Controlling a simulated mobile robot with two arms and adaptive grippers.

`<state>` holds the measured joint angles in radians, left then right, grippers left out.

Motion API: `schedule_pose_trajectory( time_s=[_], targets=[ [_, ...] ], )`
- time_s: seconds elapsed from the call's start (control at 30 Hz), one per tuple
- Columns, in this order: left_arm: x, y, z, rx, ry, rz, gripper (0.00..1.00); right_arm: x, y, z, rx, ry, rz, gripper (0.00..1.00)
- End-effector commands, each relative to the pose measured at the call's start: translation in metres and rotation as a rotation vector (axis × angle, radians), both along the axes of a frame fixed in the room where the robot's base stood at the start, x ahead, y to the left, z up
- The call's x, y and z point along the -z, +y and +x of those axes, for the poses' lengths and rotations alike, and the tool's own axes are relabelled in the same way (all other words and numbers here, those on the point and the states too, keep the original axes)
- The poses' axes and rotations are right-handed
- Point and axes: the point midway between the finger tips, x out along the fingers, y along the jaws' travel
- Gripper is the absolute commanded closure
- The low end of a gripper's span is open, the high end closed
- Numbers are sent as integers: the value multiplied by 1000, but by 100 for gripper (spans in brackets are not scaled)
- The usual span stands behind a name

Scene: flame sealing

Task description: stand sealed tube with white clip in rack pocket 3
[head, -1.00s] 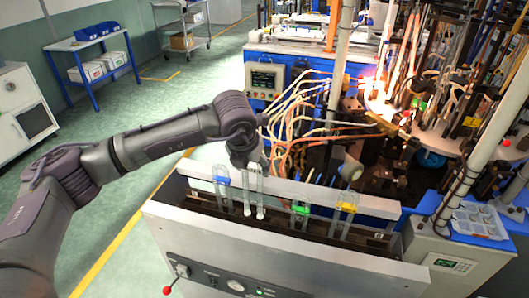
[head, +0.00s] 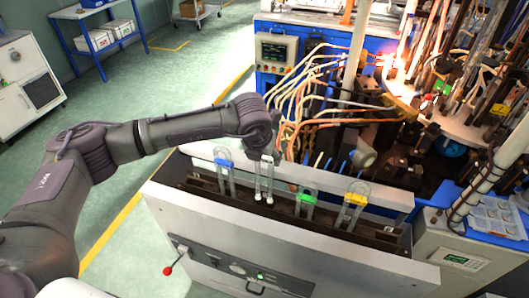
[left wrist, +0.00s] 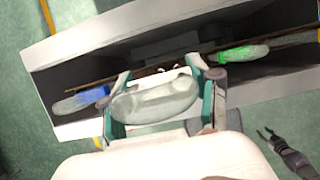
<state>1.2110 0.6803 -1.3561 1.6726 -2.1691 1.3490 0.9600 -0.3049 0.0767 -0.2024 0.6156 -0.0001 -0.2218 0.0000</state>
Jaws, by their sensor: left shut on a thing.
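The tube with the white clip (head: 264,182) is clear glass and hangs upright from my left gripper (head: 265,157), between the blue-clip and green-clip tubes. In the left wrist view the glass (left wrist: 155,102) lies between the teal pads of the left gripper (left wrist: 153,98), which is shut on it. The clip is mostly hidden there. The tube's lower ends show at the dark slotted rail of the rack (head: 330,226); I cannot tell whether they rest in a pocket. My right gripper (left wrist: 268,132) shows small at the lower right of the left wrist view, its fingers apart and empty.
A blue-clip tube (head: 224,164) stands left of the held tube. A green-clip tube (head: 306,199) and a yellow-clip tube (head: 355,199) stand to the right. The pale front panel (head: 270,250) has a red-knobbed lever. Hoses and a glowing burner machine are behind.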

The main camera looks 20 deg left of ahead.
Motion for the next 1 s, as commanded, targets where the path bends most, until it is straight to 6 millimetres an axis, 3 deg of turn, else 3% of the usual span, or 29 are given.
schedule_pose_trajectory(
  time_s=[0.2, 1.0],
  targets=[
    [17, 0, 0, 1, 1, 0, 76, 4, 1, 16, 0, -25, 2, 60],
    [69, -1, 0, 1, 0, 0, 76, 59, -4, 5, 2, -9, -5, 60]
  ],
)
